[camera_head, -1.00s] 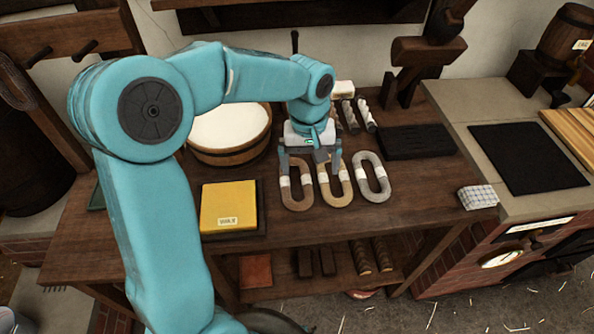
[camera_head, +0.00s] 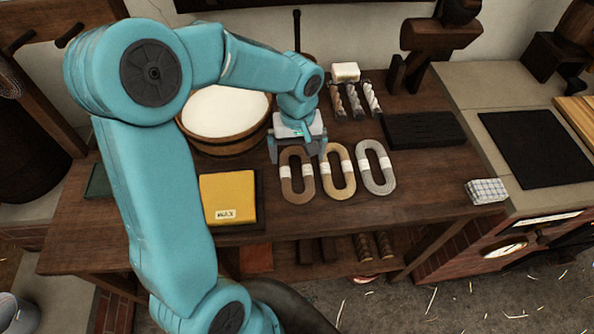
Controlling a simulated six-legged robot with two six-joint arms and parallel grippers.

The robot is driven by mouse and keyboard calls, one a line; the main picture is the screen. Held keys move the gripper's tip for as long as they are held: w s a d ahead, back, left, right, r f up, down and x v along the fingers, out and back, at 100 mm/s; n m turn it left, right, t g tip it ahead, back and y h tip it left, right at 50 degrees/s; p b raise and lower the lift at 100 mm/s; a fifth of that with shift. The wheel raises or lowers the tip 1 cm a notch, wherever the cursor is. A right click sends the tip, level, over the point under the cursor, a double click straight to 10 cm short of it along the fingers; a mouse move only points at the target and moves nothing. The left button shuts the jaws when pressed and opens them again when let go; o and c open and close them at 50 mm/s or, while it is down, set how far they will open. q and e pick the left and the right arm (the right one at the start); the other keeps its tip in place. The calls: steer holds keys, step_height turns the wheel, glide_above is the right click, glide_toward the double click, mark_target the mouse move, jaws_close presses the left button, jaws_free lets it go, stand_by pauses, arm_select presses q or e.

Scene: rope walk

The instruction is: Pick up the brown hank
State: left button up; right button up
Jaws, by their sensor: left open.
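The brown hank (camera_head: 297,190) is an oval loop with pale bands on its sides. It lies on the wooden bench, leftmost in a row of three. The tan hank (camera_head: 340,180) and the grey hank (camera_head: 376,168) lie to its right. My left gripper (camera_head: 297,155) is open over the far end of the brown hank, with one finger on each side of it in the picture. I cannot tell its height above the bench. The gripper hides part of the hank's far end. My right gripper is not in view.
A round wooden tub (camera_head: 228,145) with white contents stands behind left. A yellow wax block (camera_head: 228,196) lies left of the hanks. Twisted rope pieces (camera_head: 355,100) and a dark slotted block (camera_head: 424,130) are behind and right. A checked cloth block (camera_head: 486,191) sits at the right.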

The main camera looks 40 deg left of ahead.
mark_target(297, 176)
arm_select(q)
steer(key=shift+s+d+f, duration=0.1)
steer(key=shift+s+f, duration=0.05)
steer(key=shift+f, duration=0.4)
step_height(297, 176, down, 5)
steer(key=shift+r, duration=0.1)
steer(key=shift+c, duration=0.3)
steer(key=c, duration=0.8)
